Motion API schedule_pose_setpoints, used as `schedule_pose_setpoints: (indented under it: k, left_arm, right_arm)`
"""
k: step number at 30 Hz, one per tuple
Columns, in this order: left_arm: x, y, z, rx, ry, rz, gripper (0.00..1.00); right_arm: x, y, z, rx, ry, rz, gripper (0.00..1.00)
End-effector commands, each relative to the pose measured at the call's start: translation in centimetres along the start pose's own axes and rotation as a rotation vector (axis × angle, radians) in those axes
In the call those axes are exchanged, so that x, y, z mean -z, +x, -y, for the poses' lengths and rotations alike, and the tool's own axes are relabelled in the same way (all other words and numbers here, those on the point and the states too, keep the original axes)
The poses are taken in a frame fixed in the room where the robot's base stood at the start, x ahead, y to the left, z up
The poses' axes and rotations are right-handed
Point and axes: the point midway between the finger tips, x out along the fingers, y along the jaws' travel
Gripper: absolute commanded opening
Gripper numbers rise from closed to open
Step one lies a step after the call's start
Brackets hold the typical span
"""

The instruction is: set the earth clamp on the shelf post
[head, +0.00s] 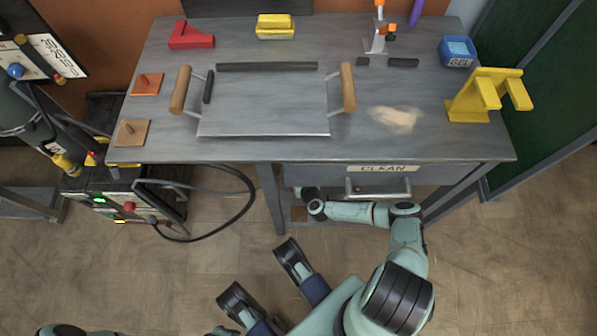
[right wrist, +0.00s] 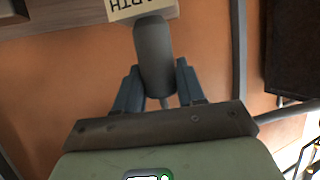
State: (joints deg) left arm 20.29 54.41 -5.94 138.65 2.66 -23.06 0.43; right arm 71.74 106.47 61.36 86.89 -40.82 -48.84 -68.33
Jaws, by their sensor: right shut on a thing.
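My right arm reaches low under the front of the bench, and its gripper (head: 306,193) is at the bench's underside, small and partly hidden. In the right wrist view the gripper (right wrist: 156,88) has its blue fingers shut on a dark grey rounded piece (right wrist: 154,50), which I take for the earth clamp. The shelf post is not clear; a grey upright (right wrist: 239,60) stands to the right. My left gripper (head: 265,278) is open and empty at the lower middle.
The grey bench (head: 440,140) carries a sheet with wooden handles, a yellow stand (head: 485,95) and several small items. A drawer (head: 380,180) marked CLEAN is under its front. A black cable (head: 250,195) loops from the machine at left. The floor in front is clear.

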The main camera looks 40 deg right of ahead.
Motion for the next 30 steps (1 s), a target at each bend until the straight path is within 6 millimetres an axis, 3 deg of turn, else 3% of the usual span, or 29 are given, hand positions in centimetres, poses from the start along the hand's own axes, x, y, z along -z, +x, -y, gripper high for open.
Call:
schedule_pose_setpoints:
  k: [29,30]
  left_arm:
    - [-0.16,0.02,0.10,0.002,-0.001,0.005,0.43]
    - [-0.15,0.02,0.10,0.002,-0.001,0.005,0.43]
  right_arm:
    - [-0.64,0.31,-0.01,0.000,-0.002,-0.002,0.09]
    - [-0.62,0.30,-0.02,0.000,-0.001,-0.002,0.52]
